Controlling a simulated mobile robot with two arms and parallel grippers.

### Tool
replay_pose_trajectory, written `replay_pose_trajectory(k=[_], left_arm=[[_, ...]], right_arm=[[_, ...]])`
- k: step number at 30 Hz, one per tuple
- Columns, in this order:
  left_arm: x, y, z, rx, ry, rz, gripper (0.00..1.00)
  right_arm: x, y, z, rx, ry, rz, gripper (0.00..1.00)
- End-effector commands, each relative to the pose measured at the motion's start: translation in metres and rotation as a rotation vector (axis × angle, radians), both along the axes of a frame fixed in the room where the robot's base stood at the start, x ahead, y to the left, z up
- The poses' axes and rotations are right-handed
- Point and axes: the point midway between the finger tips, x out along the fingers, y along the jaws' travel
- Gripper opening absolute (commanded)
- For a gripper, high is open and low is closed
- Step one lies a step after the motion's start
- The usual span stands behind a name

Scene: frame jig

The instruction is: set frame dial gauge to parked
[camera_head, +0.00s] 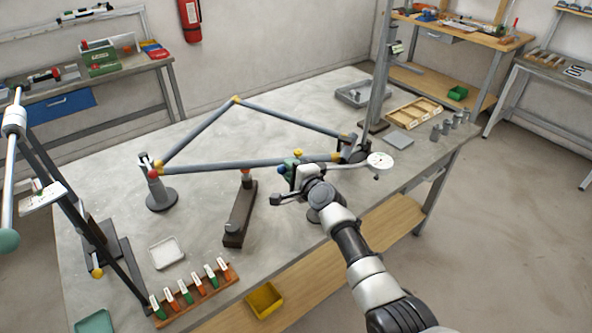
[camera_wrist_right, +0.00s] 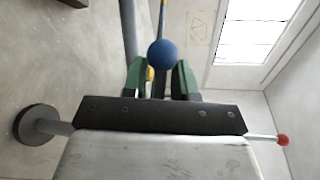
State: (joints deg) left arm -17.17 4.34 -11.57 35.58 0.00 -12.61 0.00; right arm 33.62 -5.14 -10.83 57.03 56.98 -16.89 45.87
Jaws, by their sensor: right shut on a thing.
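The bicycle-like tube frame (camera_head: 235,164) is held on the jig above the grey table. A white round dial (camera_head: 380,160), which looks like the dial gauge, stands at the frame's right end, just right of my right gripper. My right gripper (camera_head: 287,169) is at the lower tube, shut on a blue ball knob (camera_wrist_right: 162,54). In the right wrist view, its green fingers stand on either side of the knob. What the knob is fixed to is largely hidden by the gripper. My left gripper is not in view.
A dark stand (camera_head: 239,215) is under the lower tube, and a round-based post (camera_head: 162,198) is at the frame's left end. A rack with several tagged pieces (camera_head: 195,293) and a yellow bin (camera_head: 264,299) are at the front. A wooden tray (camera_head: 413,113) is at the right.

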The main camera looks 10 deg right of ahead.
Motion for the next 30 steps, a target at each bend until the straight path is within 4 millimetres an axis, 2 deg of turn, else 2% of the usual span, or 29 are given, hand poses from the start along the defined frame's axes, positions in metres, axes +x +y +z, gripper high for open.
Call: replay_pose_trajectory(k=[9,10,12,23,30], left_arm=[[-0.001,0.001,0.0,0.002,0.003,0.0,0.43],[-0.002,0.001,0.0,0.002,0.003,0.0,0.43],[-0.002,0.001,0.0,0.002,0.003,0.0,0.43],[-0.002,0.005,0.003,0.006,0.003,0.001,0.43],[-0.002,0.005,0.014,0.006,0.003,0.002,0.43]], right_arm=[[0.001,0.001,0.002,0.001,-0.003,-0.001,0.0],[0.001,0.001,0.002,0.002,-0.004,-0.001,0.31],[0.001,0.001,0.002,0.001,-0.003,-0.001,0.36],[-0.005,-0.002,0.002,0.001,-0.002,0.0,0.36],[-0.037,-0.017,0.007,0.003,-0.001,-0.001,0.36]])
